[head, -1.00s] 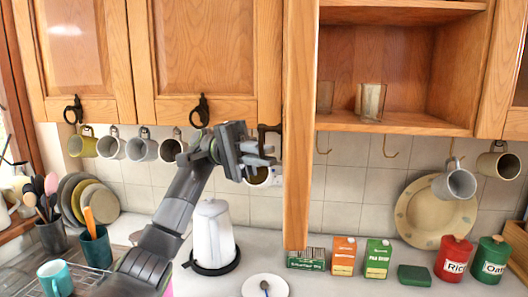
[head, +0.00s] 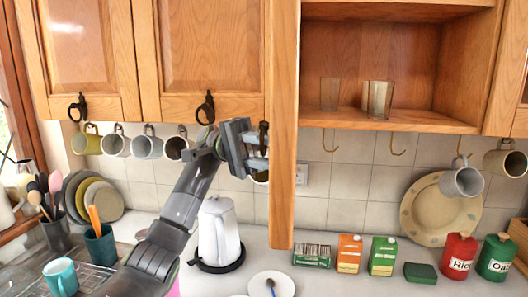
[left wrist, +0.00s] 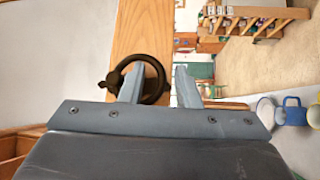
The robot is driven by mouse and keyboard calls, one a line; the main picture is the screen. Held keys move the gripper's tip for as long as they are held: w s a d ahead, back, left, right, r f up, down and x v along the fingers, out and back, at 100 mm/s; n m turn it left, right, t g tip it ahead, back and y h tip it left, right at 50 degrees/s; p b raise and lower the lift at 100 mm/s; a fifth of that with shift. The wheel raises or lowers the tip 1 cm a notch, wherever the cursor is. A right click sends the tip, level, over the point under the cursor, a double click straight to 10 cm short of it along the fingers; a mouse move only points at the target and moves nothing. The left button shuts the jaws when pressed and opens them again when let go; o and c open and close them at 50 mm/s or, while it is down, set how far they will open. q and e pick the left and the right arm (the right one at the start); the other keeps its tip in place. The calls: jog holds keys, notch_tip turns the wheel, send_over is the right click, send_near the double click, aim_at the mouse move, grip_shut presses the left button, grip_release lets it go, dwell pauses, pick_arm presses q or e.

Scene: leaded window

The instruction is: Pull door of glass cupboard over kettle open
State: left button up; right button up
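The wooden door (head: 283,140) of the cupboard with glasses (head: 377,98) stands swung out towards me, seen nearly edge-on. The white kettle (head: 218,232) stands on the counter to its lower left. My left gripper (head: 262,150) is at the left face of the door, near its handle. In the left wrist view my gripper (left wrist: 160,85) has its fingers apart. The dark ring handle (left wrist: 161,72) on the door (left wrist: 142,30) lies between and around the left finger, whose tip overlaps the ring. I cannot tell if the finger passes through it. My right gripper is not in view.
Closed cupboard doors (head: 211,50) with dark handles are on the left. Mugs (head: 148,147) hang on hooks below them. Boxes (head: 349,253), red and green tins (head: 457,255) and a plate (head: 430,212) stand on the right counter. A saucer (head: 272,284) lies in front.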

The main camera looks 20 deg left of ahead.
pick_arm(q)
jog(key=shift+a, duration=0.1)
jog(key=b+v, duration=0.2)
jog(key=v, duration=0.5)
jog(key=shift+a, duration=0.2)
dwell(0.7)
